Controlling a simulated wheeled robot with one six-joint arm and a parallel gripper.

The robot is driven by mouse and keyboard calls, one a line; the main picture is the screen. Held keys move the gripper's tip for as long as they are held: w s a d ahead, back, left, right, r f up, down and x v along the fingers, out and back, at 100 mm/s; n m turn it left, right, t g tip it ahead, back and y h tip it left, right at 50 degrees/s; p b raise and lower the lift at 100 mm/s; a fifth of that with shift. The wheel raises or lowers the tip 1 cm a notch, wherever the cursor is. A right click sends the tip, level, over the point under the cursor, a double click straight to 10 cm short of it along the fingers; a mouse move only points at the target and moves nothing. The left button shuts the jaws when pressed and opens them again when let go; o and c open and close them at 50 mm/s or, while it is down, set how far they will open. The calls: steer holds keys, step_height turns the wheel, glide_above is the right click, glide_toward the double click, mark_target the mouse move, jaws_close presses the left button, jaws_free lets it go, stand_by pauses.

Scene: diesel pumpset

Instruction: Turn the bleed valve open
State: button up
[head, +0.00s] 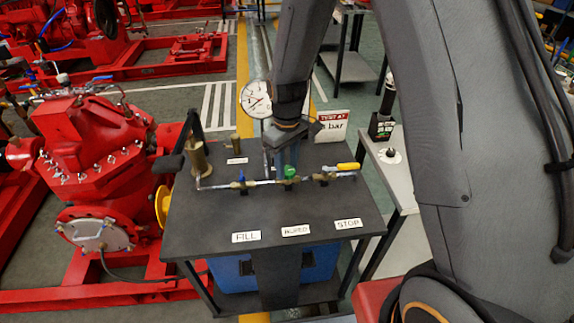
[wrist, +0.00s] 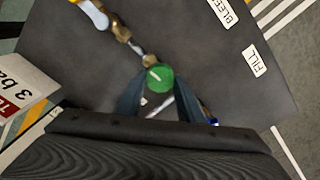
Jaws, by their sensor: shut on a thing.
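The bleed valve's green round knob (head: 290,171) sits on the middle of the pipe line across the dark bench, behind the BLEED label (head: 296,230). The wrist view shows the green knob (wrist: 160,80) from above, with a short pale mark on its top. My gripper (head: 286,164) reaches down from above at the knob. In the wrist view, the blue-grey fingers of my gripper (wrist: 158,88) stand on either side of the knob and are shut on it. Part of the knob's lower side is hidden.
A yellow-handled valve (head: 348,166) is right of the knob and a blue-handled one (head: 242,177) left. A gauge (head: 256,99), a sign (head: 332,127) and a brass cylinder (head: 197,157) stand at the back. The bench front (head: 208,222) is clear apart from labels.

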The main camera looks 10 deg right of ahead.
mark_target(287, 170)
steer(key=shift+n, duration=1.7)
steer(key=shift+r, duration=0.1)
steer(key=o, duration=1.1)
steer(key=shift+c, duration=0.2)
steer(key=shift+r+b, duration=0.9)
steer(key=shift+r, duration=2.95)
steer(key=shift+s, duration=0.1)
steer(key=s+d+r+m, duration=0.1)
steer(key=s+d+m, duration=0.4)
steer(key=s, duration=0.3)
steer(key=s+d+r+m+t, duration=0.1)
steer(key=s+d+r+m, duration=0.1)
steer(key=s+d+m, duration=0.4)
steer(key=shift+s+r, duration=0.25)
steer(key=shift+s, duration=0.9)
